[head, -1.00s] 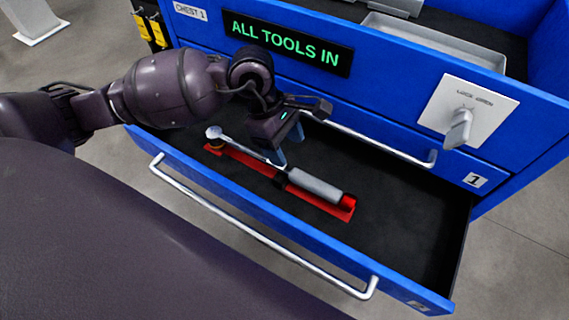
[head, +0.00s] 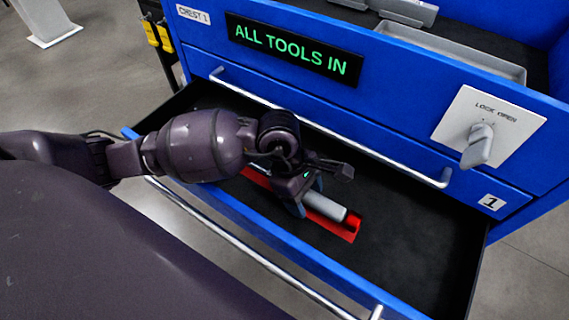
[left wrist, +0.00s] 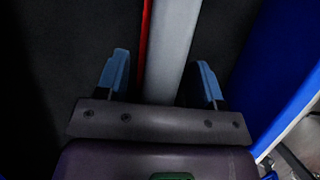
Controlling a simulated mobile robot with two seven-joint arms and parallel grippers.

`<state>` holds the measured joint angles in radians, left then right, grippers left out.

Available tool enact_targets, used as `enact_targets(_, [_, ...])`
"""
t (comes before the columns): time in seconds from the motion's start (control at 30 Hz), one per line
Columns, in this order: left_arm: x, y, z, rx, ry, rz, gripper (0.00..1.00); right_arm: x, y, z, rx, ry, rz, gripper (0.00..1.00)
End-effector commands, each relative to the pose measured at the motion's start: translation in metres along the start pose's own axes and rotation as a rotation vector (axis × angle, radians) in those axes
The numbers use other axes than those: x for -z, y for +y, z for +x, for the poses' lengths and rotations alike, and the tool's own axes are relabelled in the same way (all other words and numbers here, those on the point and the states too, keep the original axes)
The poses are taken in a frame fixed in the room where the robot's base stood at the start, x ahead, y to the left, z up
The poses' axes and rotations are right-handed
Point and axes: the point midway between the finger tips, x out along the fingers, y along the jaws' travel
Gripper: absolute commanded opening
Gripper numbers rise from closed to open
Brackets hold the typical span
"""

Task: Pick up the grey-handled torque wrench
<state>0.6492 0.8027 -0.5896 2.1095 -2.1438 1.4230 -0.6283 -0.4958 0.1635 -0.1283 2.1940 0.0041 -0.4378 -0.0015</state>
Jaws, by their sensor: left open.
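The grey-handled torque wrench (head: 325,206) lies on a red holder (head: 345,230) in the open drawer. My arm and gripper hide its head end in the head view. In the left wrist view the grey handle (left wrist: 168,50) runs between the two blue fingertips of my left gripper (left wrist: 160,80). The fingers are open, one on each side of the handle, with a gap on both sides. My right gripper is not in view.
The blue drawer front with its long silver handle (head: 255,258) is close to my arm. The upper drawer's silver handle (head: 330,130) runs behind the gripper. A lock knob plate (head: 487,125) is at the right. The drawer's dark floor (head: 420,240) is clear to the right.

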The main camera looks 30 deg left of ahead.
Motion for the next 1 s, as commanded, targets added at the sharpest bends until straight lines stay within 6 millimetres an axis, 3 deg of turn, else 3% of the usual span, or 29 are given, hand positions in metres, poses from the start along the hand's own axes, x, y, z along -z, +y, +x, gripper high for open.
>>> enact_targets(0.23, [-0.0005, 0.0005, -0.0001, -0.003, 0.000, 0.001, 0.62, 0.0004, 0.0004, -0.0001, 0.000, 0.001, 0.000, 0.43])
enact_targets(0.63, [-0.0003, 0.0004, -0.0001, -0.002, 0.000, 0.001, 0.00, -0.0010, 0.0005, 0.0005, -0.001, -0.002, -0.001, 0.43])
enact_targets(1.0, [-0.0018, 0.0012, -0.0036, -0.006, -0.001, 0.002, 0.00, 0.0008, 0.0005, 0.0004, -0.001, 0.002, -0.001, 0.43])
